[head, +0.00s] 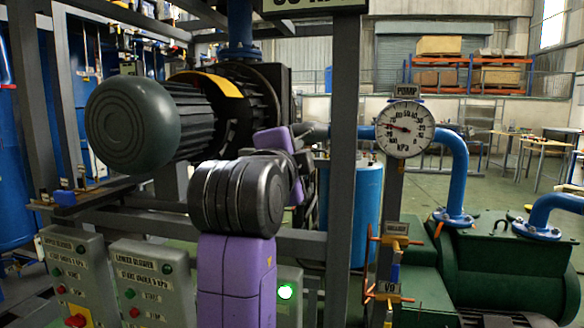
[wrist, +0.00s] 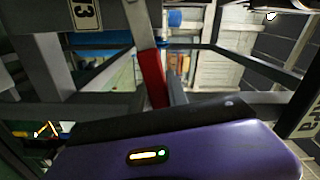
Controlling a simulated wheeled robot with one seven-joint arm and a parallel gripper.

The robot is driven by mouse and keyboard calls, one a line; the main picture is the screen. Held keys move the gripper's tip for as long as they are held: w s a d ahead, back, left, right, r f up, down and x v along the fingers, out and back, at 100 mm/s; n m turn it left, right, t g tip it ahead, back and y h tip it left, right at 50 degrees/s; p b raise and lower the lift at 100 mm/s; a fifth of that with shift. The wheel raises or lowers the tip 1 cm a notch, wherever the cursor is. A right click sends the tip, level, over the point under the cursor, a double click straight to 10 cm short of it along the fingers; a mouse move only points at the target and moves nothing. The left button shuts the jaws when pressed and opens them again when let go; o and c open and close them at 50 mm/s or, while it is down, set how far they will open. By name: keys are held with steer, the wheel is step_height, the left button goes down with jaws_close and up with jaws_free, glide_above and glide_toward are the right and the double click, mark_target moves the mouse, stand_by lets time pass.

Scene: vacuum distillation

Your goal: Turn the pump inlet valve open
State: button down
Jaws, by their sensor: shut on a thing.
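In the wrist view a red lever handle (wrist: 152,78) stands up in the middle, just beyond the purple body of my gripper (wrist: 168,88). A grey finger shows close against the right side of the handle. My gripper is shut on this handle, though the other finger is hard to make out. The valve body that the handle belongs to cannot be made out. In the head view my purple and black arm reaches up and away toward the grey frame post. My fingers and the red handle are hidden there.
A grey post (head: 343,140) stands beside my wrist. A large motor (head: 130,125) is at left. The round PUMP gauge (head: 405,128), blue pipe (head: 458,170) and green pump (head: 510,265) are at right. Control boxes (head: 150,285) stand low at left.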

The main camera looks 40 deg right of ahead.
steer(key=shift+s+f+m+b, duration=0.15)
steer(key=shift+f+m+b, duration=0.65)
steer(key=shift+b, duration=0.2)
steer(key=c, duration=1.3)
jaws_free()
steer(key=shift+p+v, duration=0.3)
steer(key=shift+v, duration=3.55)
